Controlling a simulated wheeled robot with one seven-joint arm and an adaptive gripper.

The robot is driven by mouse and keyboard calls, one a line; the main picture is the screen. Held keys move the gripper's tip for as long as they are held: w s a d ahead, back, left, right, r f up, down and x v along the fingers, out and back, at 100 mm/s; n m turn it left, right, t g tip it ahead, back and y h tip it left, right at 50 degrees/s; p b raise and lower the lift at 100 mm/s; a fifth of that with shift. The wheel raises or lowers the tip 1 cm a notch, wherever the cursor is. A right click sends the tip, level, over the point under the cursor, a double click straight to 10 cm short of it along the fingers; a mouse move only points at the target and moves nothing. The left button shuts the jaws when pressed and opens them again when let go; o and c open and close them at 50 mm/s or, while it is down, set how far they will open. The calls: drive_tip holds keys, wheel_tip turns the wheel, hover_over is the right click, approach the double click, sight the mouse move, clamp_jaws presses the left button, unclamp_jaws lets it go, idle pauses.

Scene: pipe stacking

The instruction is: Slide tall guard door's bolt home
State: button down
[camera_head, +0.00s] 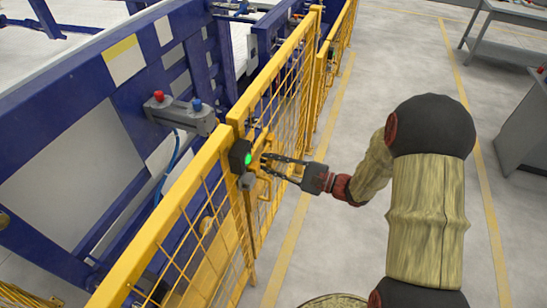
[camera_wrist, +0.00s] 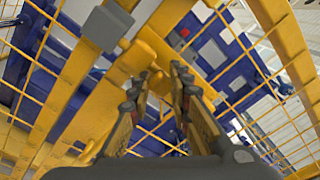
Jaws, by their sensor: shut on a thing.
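The tall guard door (camera_head: 285,84) is a yellow-framed mesh panel in the yellow fence. It stands in line with the neighbouring panel and looks shut. My gripper (camera_head: 268,164) reaches in from the right, just beside the lock box. In the wrist view its fingers (camera_wrist: 163,80) are close around a yellow part, which I take as the bolt's handle. The fingers hide most of the bolt, so I cannot tell how far it is slid.
A blue machine frame (camera_head: 85,95) stands behind the fence, with a grey button box (camera_head: 180,113) with red and blue buttons on it. The floor (camera_head: 345,120) right of the fence is clear. A grey table (camera_head: 510,15) and a grey cabinet (camera_head: 525,125) stand far right.

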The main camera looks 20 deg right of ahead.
drive_tip(key=shift+s+a, duration=0.1)
drive_tip(key=shift+a, duration=0.05)
drive_tip(key=c, duration=1.6)
unclamp_jaws()
drive_tip(key=v, duration=1.2)
